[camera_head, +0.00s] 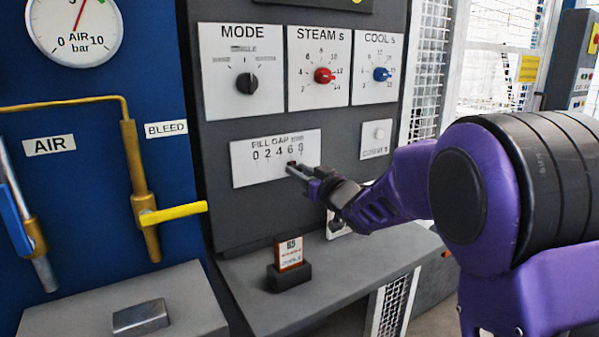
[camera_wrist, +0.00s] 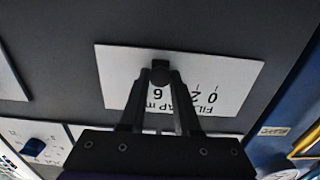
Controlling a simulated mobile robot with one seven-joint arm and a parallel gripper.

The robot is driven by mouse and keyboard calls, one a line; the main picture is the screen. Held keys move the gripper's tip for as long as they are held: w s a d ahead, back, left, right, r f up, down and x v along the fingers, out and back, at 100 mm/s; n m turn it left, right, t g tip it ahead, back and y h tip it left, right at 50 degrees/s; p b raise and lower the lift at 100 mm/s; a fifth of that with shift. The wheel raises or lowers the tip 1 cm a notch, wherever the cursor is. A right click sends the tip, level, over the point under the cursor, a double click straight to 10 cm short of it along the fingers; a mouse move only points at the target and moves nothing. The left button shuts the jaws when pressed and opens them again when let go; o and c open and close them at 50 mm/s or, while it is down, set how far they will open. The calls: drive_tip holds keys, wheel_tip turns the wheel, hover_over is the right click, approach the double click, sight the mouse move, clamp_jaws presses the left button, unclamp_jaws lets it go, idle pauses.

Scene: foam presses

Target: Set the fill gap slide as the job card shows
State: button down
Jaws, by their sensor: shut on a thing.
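The fill gap slide is a white panel (camera_head: 246,170) with a scale marked from 0 to 8, on the grey press front. My gripper (camera_head: 294,172) reaches in from the right and is shut on the small dark slide knob. In the wrist view the knob (camera_wrist: 160,71) sits between the fingertips, roughly in line with the 6. The fingers hide part of the scale there. The job card (camera_head: 290,254) stands upright in a dark holder on the ledge. It reads B5 at the top; its smaller print is too small to read.
Above the slide are the black mode knob (camera_head: 247,83), red steam knob (camera_head: 324,75) and blue cool knob (camera_head: 381,74). A white button (camera_head: 379,133) is right of the slide. A yellow bleed lever (camera_head: 174,213) sticks out at the left.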

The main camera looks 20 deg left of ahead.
drive_tip(key=shift+w+d+p, duration=0.45)
drive_tip(key=shift+w+d, duration=0.7)
drive_tip(key=shift+w, duration=0.1)
drive_tip(key=c, duration=0.6)
unclamp_jaws()
drive_tip(key=shift+w, duration=0.1)
drive_tip(key=shift+c, duration=0.2)
drive_tip(key=v, duration=1.7)
drive_tip(key=shift+s, duration=0.25)
drive_tip(key=shift+d, duration=0.15)
